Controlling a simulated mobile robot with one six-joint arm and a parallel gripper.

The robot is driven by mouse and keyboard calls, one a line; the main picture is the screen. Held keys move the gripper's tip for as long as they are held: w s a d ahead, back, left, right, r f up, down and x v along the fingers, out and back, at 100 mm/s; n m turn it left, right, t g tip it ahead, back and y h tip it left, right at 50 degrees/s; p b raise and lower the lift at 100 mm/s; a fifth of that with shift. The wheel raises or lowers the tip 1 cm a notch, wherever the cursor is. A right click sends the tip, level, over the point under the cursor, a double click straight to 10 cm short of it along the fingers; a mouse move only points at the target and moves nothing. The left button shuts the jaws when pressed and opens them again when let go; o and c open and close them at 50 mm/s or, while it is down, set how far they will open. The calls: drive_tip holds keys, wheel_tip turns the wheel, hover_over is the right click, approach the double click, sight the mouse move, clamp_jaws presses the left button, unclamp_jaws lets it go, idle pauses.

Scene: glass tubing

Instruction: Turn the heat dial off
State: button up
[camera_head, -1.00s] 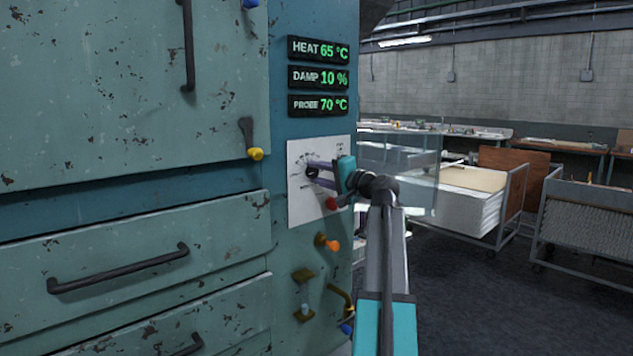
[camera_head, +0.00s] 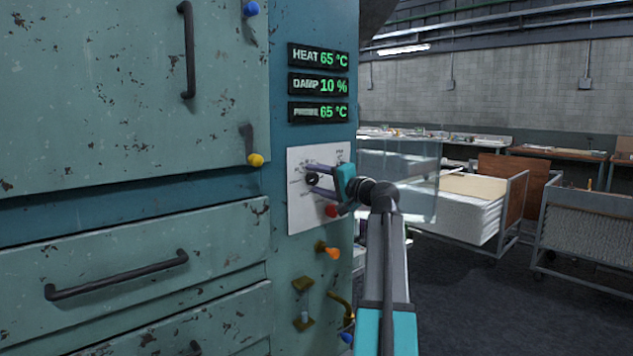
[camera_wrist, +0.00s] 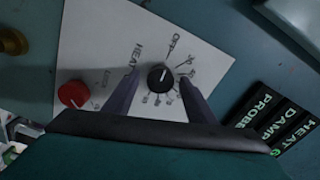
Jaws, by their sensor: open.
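The black heat dial (camera_wrist: 158,79) sits on a white label plate (camera_wrist: 95,45) marked HEAT, with OFF and numbers around it. Its small pale mark points up in the wrist view, roughly toward OFF; its exact setting is hard to tell. In the head view the dial (camera_head: 312,180) is small. My gripper (camera_wrist: 159,76) is open, one finger on each side of the dial, with a gap visible beside it. It also shows in the head view (camera_head: 311,179) at the plate. The HEAT display (camera_head: 319,57) reads 65 °C.
A red knob (camera_wrist: 73,94) sits on the same plate, near my gripper; an orange-handled valve (camera_head: 330,251) is below. DAMP (camera_head: 319,84) reads 10 % and PROBE (camera_head: 319,111) reads 65 °C. Teal cabinet doors and drawers are left; carts (camera_head: 475,215) stand right.

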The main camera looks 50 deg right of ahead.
drive_tip(key=shift+s, duration=0.1)
drive_tip(key=s+a, duration=0.1)
drive_tip(key=s, duration=1.2)
drive_tip(key=shift+s, duration=0.3)
drive_tip(key=shift+s, duration=0.1)
